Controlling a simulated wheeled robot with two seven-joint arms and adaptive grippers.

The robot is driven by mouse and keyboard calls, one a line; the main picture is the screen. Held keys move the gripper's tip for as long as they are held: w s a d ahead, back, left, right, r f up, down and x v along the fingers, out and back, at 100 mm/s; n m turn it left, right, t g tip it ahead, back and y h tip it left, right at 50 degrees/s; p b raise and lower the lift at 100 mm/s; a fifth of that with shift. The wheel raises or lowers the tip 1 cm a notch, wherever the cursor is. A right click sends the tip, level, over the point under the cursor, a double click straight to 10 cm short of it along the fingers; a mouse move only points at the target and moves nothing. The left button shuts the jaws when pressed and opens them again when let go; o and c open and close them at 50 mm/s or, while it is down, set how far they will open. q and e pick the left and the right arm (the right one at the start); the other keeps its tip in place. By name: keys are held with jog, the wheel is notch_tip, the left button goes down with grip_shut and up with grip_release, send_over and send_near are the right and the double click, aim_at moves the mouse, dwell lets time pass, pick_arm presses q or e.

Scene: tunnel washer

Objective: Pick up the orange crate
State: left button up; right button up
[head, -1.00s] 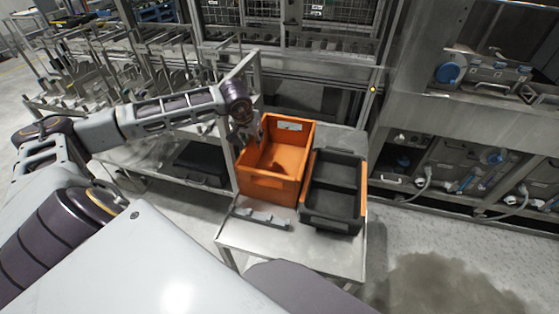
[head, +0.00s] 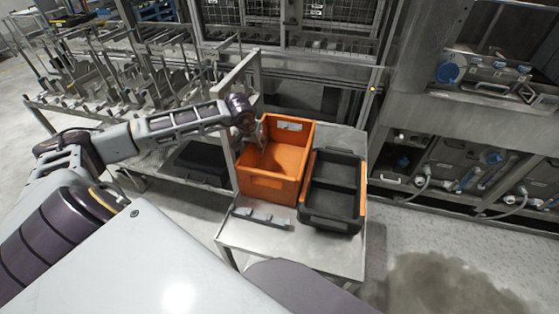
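The orange crate (head: 270,186) stands upright on a grey metal table, and its inside looks empty. My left arm comes in from the left, and my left gripper (head: 260,140) is at the crate's left rim, near the far left corner. The fingers are small and dark here, and one seems to reach over the rim into the crate. Whether they touch the rim or are closed on it cannot be made out. My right gripper is not in view.
A black crate with orange ends (head: 332,192) stands close on the orange crate's right. A grey bracket-like part (head: 262,218) lies in front of it on the table (head: 290,245). A rack with hanging tools (head: 110,75) is at the left. Machine panels (head: 470,165) stand at the right.

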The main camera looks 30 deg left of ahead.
pick_arm(q)
grip_shut()
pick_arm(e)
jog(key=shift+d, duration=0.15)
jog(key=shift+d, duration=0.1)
pick_arm(q)
jog(key=shift+r, duration=0.1)
notch_tip(320, 180, up, 8)
jog(key=shift+w+r, duration=0.1)
jog(key=shift+r, duration=0.85)
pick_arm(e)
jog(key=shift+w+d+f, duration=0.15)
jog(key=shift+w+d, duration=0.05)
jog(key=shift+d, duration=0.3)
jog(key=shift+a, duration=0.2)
